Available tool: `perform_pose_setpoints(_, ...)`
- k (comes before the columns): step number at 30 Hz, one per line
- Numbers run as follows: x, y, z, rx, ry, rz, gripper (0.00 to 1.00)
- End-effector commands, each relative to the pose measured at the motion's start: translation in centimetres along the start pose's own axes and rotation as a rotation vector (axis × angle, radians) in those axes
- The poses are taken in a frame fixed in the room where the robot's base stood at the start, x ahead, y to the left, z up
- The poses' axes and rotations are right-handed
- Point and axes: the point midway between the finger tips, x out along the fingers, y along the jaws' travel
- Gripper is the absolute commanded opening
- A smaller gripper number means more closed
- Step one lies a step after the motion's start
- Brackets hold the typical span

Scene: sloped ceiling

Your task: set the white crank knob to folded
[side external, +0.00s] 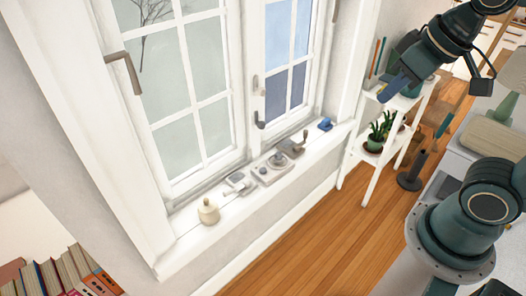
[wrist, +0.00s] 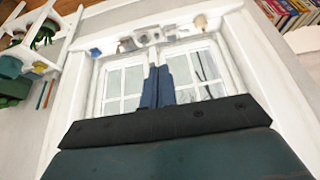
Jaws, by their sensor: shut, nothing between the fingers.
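Small fittings stand on the white window sill (side external: 228,206). A light base plate (side external: 268,174) carries a pale round knob (side external: 278,159), which may be the white crank knob; its crank and fold are too small to make out. A grey crank device (side external: 292,147) stands right of it, and a small pale device (side external: 240,183) left of it. My gripper (side external: 386,96) is high in the air, to the right of the sill and well apart from these. In the wrist view, its blue fingers (wrist: 157,88) are together and empty, and the sill fittings show small and upside down.
A cream bell-shaped pot (side external: 208,212) and a small blue item (side external: 325,124) stand at opposite ends of the row. The window (side external: 180,95) with handles rises behind. A white plant shelf (side external: 378,155) stands right of the sill. Open floor (side external: 330,235) lies in front.

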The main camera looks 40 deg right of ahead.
Motion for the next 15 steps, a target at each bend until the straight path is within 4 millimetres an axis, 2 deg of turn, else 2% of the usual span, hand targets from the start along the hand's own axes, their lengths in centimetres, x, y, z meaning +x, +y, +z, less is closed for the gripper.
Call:
perform_pose_setpoints(6, -0.8, 0.0, 2.8, -0.005, 0.02, -0.013, 0.0)
perform_pose_setpoints(15, -0.9, -0.1, 3.5, -0.009, 0.022, -0.017, 0.0)
